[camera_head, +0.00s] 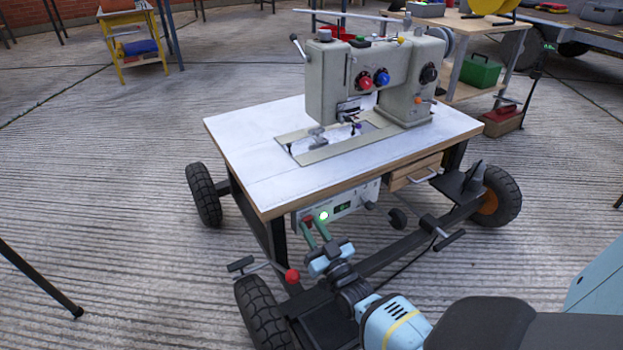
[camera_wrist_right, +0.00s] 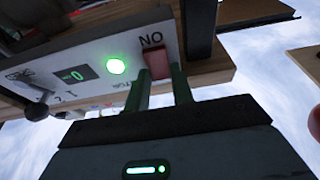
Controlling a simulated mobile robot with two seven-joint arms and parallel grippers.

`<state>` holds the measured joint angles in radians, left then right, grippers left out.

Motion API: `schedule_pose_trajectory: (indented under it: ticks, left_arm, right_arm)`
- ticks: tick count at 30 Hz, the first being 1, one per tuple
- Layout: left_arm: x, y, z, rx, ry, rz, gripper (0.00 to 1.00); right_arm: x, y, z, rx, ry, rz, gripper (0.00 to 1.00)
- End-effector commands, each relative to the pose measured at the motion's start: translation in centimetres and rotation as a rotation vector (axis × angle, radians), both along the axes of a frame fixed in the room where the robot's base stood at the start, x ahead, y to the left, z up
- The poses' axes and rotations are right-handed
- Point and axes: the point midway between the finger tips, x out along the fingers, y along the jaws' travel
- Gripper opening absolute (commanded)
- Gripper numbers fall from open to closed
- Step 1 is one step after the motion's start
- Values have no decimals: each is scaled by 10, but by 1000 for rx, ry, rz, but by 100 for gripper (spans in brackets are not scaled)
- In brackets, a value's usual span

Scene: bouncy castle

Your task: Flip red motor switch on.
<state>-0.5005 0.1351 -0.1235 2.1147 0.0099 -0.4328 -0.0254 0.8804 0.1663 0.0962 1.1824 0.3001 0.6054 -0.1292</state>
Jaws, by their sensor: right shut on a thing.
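The red motor switch (camera_wrist_right: 157,63) sits on the white control box (camera_wrist_right: 95,60) under the sewing table. In the wrist view it lies between the two green fingertips of my right gripper (camera_wrist_right: 162,88), beside upside-down printed letters. A round green lamp (camera_wrist_right: 116,66) next to it is lit. In the head view my right gripper (camera_head: 314,228) reaches up to the left end of the control box (camera_head: 345,206), with the lit lamp (camera_head: 323,215) just beside it. The gripper is shut on the switch; the fingers partly hide it. My left gripper is not in view.
A grey sewing machine (camera_head: 350,75) stands on the white tabletop (camera_head: 245,130) above the box. The wheeled frame has tyres (camera_head: 204,194), a red-knobbed lever (camera_head: 292,275) near my right arm and a pedal-like bar (camera_head: 449,240). A wooden drawer (camera_head: 415,171) is to the right.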

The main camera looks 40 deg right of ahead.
Motion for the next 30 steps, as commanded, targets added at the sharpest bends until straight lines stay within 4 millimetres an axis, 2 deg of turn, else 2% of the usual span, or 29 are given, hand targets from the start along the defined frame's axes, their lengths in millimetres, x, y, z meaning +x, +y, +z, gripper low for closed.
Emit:
schedule_pose_trajectory:
  ticks: [12, 13, 18, 26, 30]
  left_arm:
    - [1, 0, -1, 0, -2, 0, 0]
    - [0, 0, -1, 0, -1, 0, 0]
    - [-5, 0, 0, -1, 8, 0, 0]
    - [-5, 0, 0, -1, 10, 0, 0]
    - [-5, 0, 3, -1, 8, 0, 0]
  right_arm:
    - [-1, 0, -2, -2, -9, 1, 1]
    - [-1, 0, -2, -2, -9, 1, 26]
    - [-1, 0, -1, -3, -10, 1, 45]
    - [-1, 0, -1, -3, -11, 1, 45]
    - [-11, 3, -4, -2, -9, 1, 45]
